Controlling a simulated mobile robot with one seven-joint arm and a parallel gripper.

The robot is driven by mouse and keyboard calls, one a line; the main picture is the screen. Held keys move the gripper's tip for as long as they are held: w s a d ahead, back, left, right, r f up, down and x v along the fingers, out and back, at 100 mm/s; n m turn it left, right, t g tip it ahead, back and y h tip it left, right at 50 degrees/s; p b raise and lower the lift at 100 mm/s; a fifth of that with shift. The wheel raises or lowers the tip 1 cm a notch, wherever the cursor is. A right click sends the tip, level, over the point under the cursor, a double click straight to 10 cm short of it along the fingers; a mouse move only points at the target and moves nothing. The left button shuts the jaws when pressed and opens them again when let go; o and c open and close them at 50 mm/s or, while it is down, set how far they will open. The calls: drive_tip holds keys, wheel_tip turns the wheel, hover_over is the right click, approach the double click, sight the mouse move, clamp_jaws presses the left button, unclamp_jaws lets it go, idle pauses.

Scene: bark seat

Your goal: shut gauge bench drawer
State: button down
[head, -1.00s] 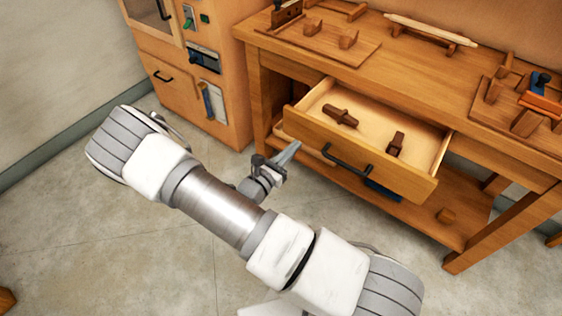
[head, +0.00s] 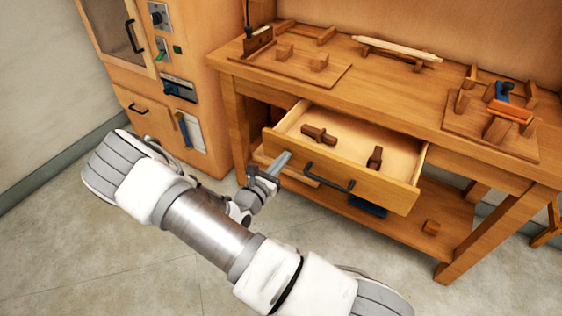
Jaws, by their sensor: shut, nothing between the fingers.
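The bench drawer (head: 390,189) stands pulled out of the wooden bench (head: 420,105), with a dark bar handle (head: 329,178) on its front. Two dark wooden pieces lie inside, one at the left (head: 319,134) and one at the right (head: 375,157). My gripper (head: 284,158) is shut and empty, its tip at the left part of the drawer front, left of the handle. I cannot tell whether the tip touches the front. My arm crosses the lower left of the view.
A wooden cabinet (head: 150,65) with a glazed door and switches stands left of the bench. The bench top carries wooden jigs and a blue and orange tool (head: 508,108). A lower shelf (head: 405,232) runs below the drawer. The floor in front is clear.

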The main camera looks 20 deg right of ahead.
drive_tip(key=x, duration=2.2)
drive_tip(key=shift+w+d+r, duration=0.1)
drive_tip(key=shift+r, duration=0.1)
drive_tip(key=shift+d+r, duration=0.1)
drive_tip(key=shift+r, duration=0.05)
